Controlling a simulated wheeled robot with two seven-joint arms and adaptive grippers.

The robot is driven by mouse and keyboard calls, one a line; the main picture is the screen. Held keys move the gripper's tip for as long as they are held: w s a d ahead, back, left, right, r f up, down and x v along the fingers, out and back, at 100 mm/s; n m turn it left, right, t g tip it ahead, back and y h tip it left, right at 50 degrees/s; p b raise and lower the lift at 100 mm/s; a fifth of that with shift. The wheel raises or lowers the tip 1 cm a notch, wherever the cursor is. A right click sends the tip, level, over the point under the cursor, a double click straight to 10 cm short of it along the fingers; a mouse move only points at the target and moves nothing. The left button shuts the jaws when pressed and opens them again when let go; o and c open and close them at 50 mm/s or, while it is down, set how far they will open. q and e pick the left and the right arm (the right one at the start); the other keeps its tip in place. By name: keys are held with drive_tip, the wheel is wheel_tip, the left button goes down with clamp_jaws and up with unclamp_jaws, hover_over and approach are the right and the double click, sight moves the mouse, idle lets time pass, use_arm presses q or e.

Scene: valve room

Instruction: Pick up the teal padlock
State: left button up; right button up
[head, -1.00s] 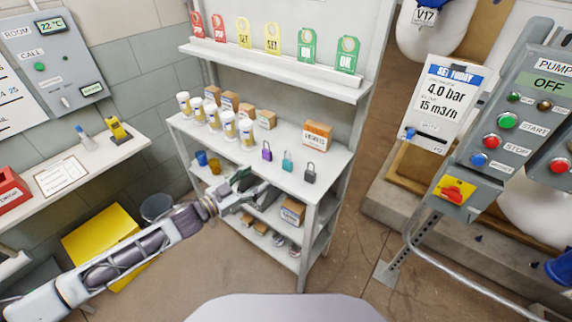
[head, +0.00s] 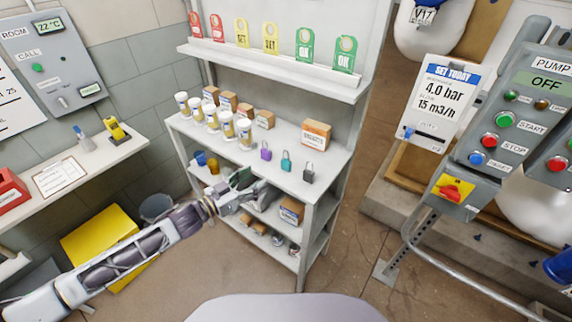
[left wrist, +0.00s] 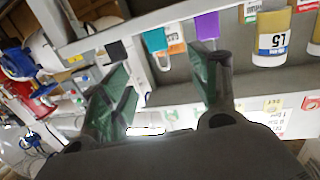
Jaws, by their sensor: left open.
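The teal padlock (head: 286,163) stands on the middle shelf near its front edge, between a purple padlock (head: 266,151) and a dark grey padlock (head: 309,174). My left gripper (head: 252,185) is open and empty, in front of the shelf edge and lower left of the teal padlock, apart from it. In the left wrist view, the teal padlock (left wrist: 156,41) hangs inverted between the directions of my two spread fingers (left wrist: 160,78), beyond their tips. The purple padlock (left wrist: 207,26) is behind the right finger's tip there. My right gripper is not in view.
Several white cups (head: 213,117) and small boxes stand behind and left of the padlocks. A larger cardboard box (head: 316,134) is behind the grey one. Lock tags (head: 304,45) line the upper shelf. A lower shelf holds a box (head: 291,211) close to my gripper.

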sight(283, 163)
use_arm(q)
drive_tip(key=shift+w+d, duration=0.1)
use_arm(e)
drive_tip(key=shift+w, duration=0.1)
use_arm(q)
drive_tip(key=shift+p+x, duration=0.3)
drive_tip(key=shift+x, duration=3.15)
drive_tip(key=shift+w+d, duration=0.45)
drive_tip(key=shift+d, duration=0.1)
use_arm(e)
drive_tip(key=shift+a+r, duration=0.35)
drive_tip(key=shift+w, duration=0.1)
